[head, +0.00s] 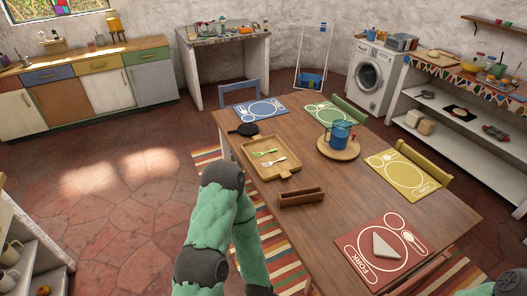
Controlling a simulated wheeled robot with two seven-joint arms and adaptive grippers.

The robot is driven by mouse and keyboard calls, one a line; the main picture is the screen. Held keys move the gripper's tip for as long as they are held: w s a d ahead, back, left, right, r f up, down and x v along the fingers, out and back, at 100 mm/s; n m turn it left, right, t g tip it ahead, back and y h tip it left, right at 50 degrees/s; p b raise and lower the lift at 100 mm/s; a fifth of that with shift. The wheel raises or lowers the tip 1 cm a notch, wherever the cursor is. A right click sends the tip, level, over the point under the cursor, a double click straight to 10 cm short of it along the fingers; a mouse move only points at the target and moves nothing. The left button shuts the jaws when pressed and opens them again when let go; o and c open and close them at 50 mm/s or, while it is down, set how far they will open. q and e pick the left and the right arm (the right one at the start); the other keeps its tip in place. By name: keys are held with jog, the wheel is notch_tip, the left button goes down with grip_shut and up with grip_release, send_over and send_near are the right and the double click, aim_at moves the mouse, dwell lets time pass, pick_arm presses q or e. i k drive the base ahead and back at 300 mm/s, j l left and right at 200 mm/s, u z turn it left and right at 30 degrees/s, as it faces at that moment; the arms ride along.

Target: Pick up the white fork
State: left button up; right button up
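A pale fork (274,162), which looks like the white fork, lies in a wooden tray (283,175) on the left part of the dining table (335,210). A green fork (264,153) lies just behind it in the same tray. My green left arm rises from the bottom of the view and bends in front of the table's left edge. Its gripper is not in view. Only a bit of my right arm shows at the bottom right corner, and its gripper is out of view too.
A narrow wooden box (302,198) stands in front of the tray. A black pan (243,129) lies behind it. A blue pitcher (341,134) stands on a round board (338,152). Placemats, including a red one (357,238) with a folded napkin, line the edges. The table's middle is clear.

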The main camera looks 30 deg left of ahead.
aim_at(282, 159)
jog(key=i+j+u, duration=0.15)
jog(key=u, duration=0.25)
jog(key=i+j+u, duration=0.2)
jog(key=u, duration=0.2)
jog(key=j, duration=0.1)
